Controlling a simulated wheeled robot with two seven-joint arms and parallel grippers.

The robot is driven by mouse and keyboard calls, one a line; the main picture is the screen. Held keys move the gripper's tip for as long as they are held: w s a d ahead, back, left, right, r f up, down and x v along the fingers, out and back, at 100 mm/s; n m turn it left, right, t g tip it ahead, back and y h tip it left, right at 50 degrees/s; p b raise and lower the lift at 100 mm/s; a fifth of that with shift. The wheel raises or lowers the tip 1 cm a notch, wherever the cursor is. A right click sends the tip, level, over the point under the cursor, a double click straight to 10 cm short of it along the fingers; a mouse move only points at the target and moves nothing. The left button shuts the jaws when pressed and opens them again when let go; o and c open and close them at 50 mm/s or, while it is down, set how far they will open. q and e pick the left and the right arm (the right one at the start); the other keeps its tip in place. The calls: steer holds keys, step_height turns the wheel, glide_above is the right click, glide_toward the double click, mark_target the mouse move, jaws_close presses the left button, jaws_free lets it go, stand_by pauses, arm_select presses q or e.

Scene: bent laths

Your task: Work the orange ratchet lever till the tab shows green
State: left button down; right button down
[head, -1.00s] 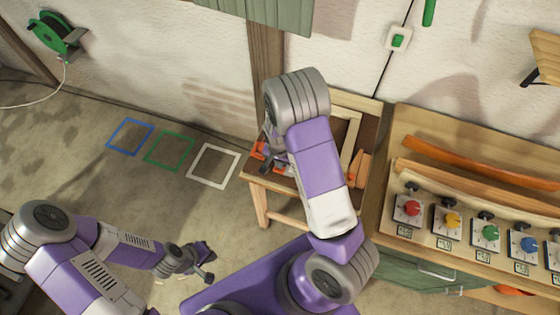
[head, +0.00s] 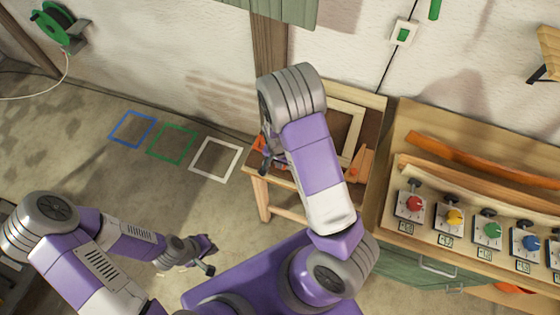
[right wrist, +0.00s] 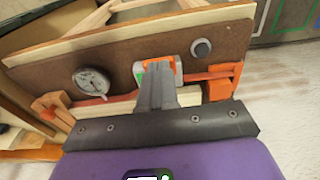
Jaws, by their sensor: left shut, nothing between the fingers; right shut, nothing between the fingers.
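In the right wrist view, my right gripper (right wrist: 155,98) is shut and empty, its fingers in front of a small white housing (right wrist: 178,70) with an orange part (right wrist: 158,64) on top and a green patch (right wrist: 139,78) at its left edge. The fingers hide much of the housing; I cannot tell whether they touch it, nor whether the green patch is the tab. An orange bar (right wrist: 223,78) lies right of the fingers; I cannot tell which orange part is the lever. In the head view, my right arm mostly hides this spot. My left gripper (head: 208,262) is shut and empty over the floor.
A round dial gauge (right wrist: 91,82) and a grey knob (right wrist: 201,47) sit on the brown board. Orange blocks (right wrist: 51,104) lie left of it. In the head view, a workbench with coloured knobs (head: 415,203) stands to the right; floor with taped squares (head: 216,160) is clear.

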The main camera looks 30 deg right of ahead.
steer(key=shift+r, duration=0.1)
steer(key=r+p, duration=0.2)
steer(key=r, duration=0.1)
steer(key=d+r+p, duration=0.1)
steer(key=shift+w+r+p, duration=0.15)
steer(key=shift+w+p, duration=0.15)
steer(key=shift+w, duration=0.1)
step_height(320, 180, up, 9)
steer(key=s+a, duration=0.1)
steer(key=shift+s+a+p, duration=0.25)
steer(key=shift+a+p, duration=0.05)
steer(key=shift+a, duration=0.05)
stand_by(0.5)
steer(key=s+a+f+n+y+b, duration=0.1)
steer(key=s+a+f+n+b, duration=0.2)
steer(key=f, duration=0.7)
steer(key=s+f+n+b, duration=0.1)
steer(key=s+f+b, duration=0.2)
steer(key=f+b, duration=0.45)
steer(key=s+a+f+n+y+b, duration=0.1)
steer(key=s+a+f+y+b, duration=0.1)
steer(key=a+f, duration=0.3)
steer(key=s+a+f+n+y+b, duration=0.2)
steer(key=s+a+f+b, duration=0.2)
steer(key=f, duration=0.6)
steer(key=shift+s+a+f, duration=0.35)
steer(key=shift+s+a, duration=0.1)
steer(key=shift+s, duration=0.05)
